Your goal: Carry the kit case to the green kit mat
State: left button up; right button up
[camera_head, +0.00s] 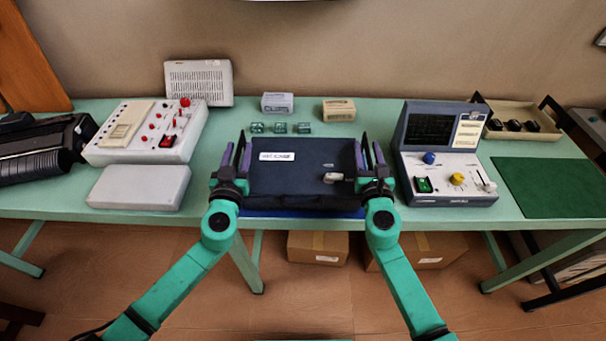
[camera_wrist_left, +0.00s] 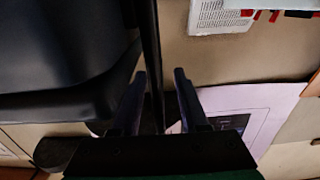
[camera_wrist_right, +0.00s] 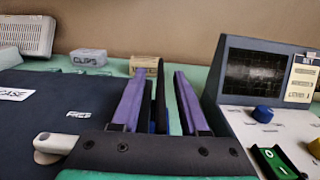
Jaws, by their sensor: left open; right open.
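The kit case (camera_head: 300,178) is a dark navy case with a white label, lying on the table in the middle of the head view. My left gripper (camera_head: 236,146) is open at the case's left side, with a black upright bar between its fingers. My right gripper (camera_head: 370,146) is open at the right side. In the right wrist view a similar dark bar stands between its purple fingers (camera_wrist_right: 160,75), beside the case (camera_wrist_right: 60,110). The left wrist view shows the left fingers (camera_wrist_left: 159,75) around a black bar. The green kit mat (camera_head: 550,187) lies flat and bare at the right.
A blue-grey console with a screen (camera_head: 432,125) stands between the case and the mat. A tray (camera_head: 515,108) with black items is behind the mat. A white control panel (camera_head: 140,135) and grey box (camera_head: 140,187) are at left. Small boxes (camera_head: 277,102) stand behind the case.

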pick_arm(q)
grip_shut()
pick_arm(e)
jog(key=shift+s, duration=0.1)
grip_shut()
pick_arm(q)
jog(key=shift+s, duration=0.1)
dwell(0.9)
